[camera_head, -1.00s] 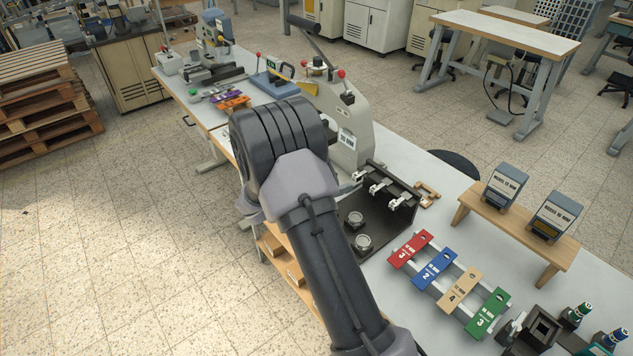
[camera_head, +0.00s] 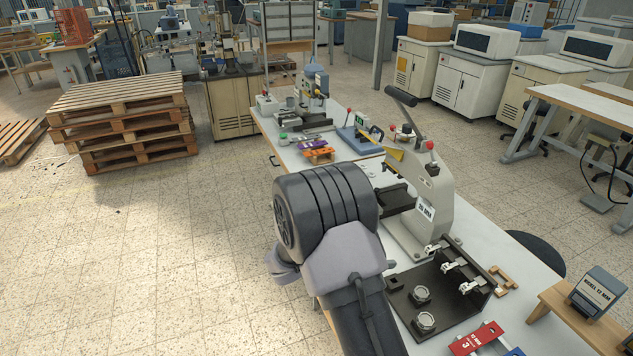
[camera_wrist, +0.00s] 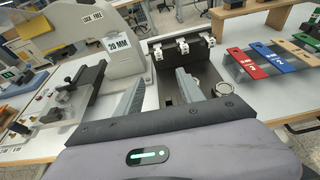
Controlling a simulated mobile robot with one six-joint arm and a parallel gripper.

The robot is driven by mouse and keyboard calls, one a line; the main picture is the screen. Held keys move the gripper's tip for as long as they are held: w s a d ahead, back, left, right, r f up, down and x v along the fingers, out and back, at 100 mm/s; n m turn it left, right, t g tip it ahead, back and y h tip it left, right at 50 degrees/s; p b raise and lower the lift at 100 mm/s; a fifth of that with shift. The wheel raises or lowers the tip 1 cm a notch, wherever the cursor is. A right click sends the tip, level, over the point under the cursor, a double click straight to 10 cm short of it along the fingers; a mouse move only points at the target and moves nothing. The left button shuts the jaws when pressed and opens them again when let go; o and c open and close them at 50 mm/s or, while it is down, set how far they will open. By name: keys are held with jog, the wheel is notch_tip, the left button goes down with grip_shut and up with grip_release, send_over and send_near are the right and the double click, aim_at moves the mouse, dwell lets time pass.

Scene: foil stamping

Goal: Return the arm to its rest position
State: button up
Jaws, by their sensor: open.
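My gripper (camera_wrist: 160,86) shows in the wrist view with its two fingers apart and nothing between them. It is above the front edge of the workbench (camera_head: 520,325). Beyond the fingers lies a black fixture plate (camera_wrist: 205,78) with silver clamps along its back. That plate is also in the head view (camera_head: 400,308), right of my arm. The hot stamping press (camera_head: 432,195), grey with a long lever, stands behind it. In the head view my own arm's dark joint and link fill the lower middle and hide most of the gripper.
Colored plates such as the red one (camera_head: 474,339) lie on a rack at the right. A wooden stand (camera_head: 570,318) holds a labeled box (camera_head: 596,290). A smaller machine (camera_head: 315,88) stands at the bench's far end. Pallets (camera_head: 125,125) are stacked at left; the floor before them is clear.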

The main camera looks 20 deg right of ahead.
jog(key=s+a+r+m+g+y, duration=0.1)
jog(key=s+a+r+m+y, duration=0.35)
jog(key=s+m, duration=0.3)
jog(key=s+a+r+m+y, duration=0.4)
jog(key=s+r+m, duration=0.2)
jog(key=s, duration=0.3)
jog(key=s+a+r+m+t+y, duration=0.2)
jog(key=s+a+m+t+y, duration=0.1)
jog(key=a, duration=0.4)
jog(key=s+a+r+m+t+y+b, duration=0.1)
jog(key=s+a+r+m+t+y, duration=0.1)
jog(key=a+m, duration=0.4)
jog(key=s+a+r+y, duration=0.1)
jog(key=s+y, duration=0.1)
jog(key=shift+r+m+t+y, duration=0.25)
jog(key=shift+m+t+y, duration=0.1)
jog(key=shift+t, duration=0.05)
jog(key=shift+d, duration=0.1)
